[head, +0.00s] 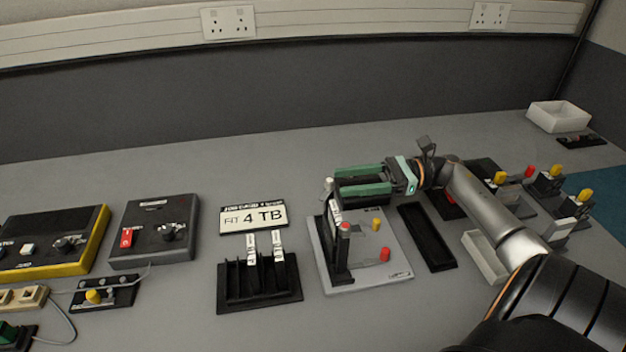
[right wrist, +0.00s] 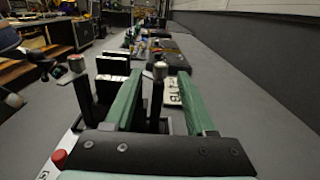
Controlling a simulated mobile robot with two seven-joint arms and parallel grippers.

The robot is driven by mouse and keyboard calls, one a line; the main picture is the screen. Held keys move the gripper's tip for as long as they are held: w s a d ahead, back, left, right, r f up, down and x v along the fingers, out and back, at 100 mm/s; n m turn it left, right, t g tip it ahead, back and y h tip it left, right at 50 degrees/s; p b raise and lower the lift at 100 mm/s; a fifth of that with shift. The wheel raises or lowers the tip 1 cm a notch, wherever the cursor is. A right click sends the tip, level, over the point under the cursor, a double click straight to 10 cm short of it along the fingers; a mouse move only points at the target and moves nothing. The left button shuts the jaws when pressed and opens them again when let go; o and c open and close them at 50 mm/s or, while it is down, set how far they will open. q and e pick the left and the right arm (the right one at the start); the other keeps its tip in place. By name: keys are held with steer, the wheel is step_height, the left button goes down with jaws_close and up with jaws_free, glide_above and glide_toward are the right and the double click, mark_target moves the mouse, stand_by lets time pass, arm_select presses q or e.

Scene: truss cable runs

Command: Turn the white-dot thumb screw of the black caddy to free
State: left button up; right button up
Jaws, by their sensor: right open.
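The black caddy (head: 341,262) stands upright on a light grey plate (head: 372,283) in the middle of the table. One thumb screw (head: 328,183) at its far end has a pale top; the screw at its near end (head: 345,228) has a red top. My right gripper (head: 338,183) has green fingers and is open beside the pale-topped screw. In the right wrist view, a grey screw head (right wrist: 160,70) on a dark post shows between the spread fingers (right wrist: 160,78). Contact cannot be told. My left gripper is not in view.
A yellow knob (head: 377,224) and a red knob (head: 385,254) stand on the plate. A black tray (head: 427,238) lies to the right.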

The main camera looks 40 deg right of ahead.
mark_target(327, 189)
steer(key=p+x, duration=0.1)
steer(key=x, duration=0.6)
steer(key=shift+w+a, duration=0.15)
steer(key=shift+a, duration=0.1)
steer(key=shift+c, duration=0.4)
jaws_close()
